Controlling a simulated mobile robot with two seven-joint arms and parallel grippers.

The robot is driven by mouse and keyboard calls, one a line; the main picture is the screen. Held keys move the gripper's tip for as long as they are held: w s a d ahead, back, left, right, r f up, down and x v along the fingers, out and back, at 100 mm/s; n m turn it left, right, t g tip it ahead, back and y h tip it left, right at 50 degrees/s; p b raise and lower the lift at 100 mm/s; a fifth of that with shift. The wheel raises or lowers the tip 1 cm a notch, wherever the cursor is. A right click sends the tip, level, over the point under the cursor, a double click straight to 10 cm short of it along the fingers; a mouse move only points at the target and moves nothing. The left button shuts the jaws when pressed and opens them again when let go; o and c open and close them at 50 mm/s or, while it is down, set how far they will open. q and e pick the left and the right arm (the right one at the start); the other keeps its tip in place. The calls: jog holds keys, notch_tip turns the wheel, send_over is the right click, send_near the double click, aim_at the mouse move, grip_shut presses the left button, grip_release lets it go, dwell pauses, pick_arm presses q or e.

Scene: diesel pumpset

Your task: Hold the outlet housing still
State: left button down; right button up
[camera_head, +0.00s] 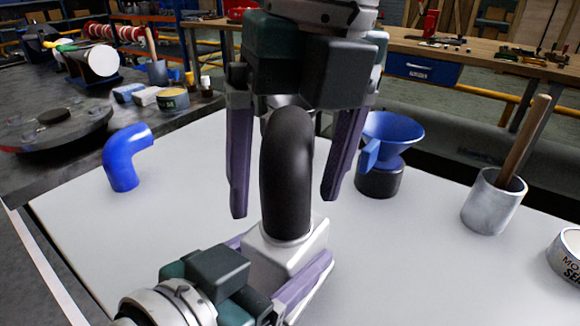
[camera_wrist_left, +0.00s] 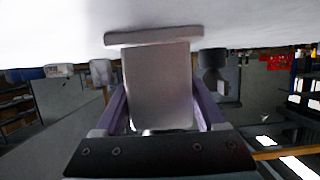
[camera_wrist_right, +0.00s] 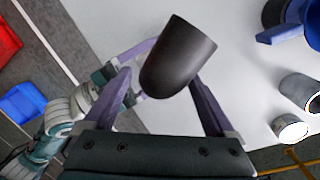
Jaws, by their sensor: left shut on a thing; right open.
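The outlet housing (camera_head: 285,250) is a pale block on the white table, and it fills the middle of the left wrist view (camera_wrist_left: 158,85). My left gripper (camera_head: 290,275) is shut on it, one finger along each side. A black curved hose (camera_head: 287,175) rises upright from the top of the housing. My right gripper (camera_head: 285,200) points down from above and is open, with its fingers on either side of the hose and gaps visible. In the right wrist view the hose (camera_wrist_right: 178,55) stands between the open fingers. The join between hose and housing is partly visible.
A blue elbow pipe (camera_head: 125,160) stands at left. A blue funnel (camera_head: 392,135) on a dark base (camera_head: 380,180), a grey pot (camera_head: 490,205) with a wooden-handled tool and a labelled roll (camera_head: 568,255) stand at right. The white table (camera_head: 400,270) is clear in front.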

notch_tip(320, 180, up, 12)
jog(key=d, duration=0.1)
jog(key=shift+d, duration=0.35)
jog(key=shift+s, duration=0.1)
pick_arm(q)
grip_release()
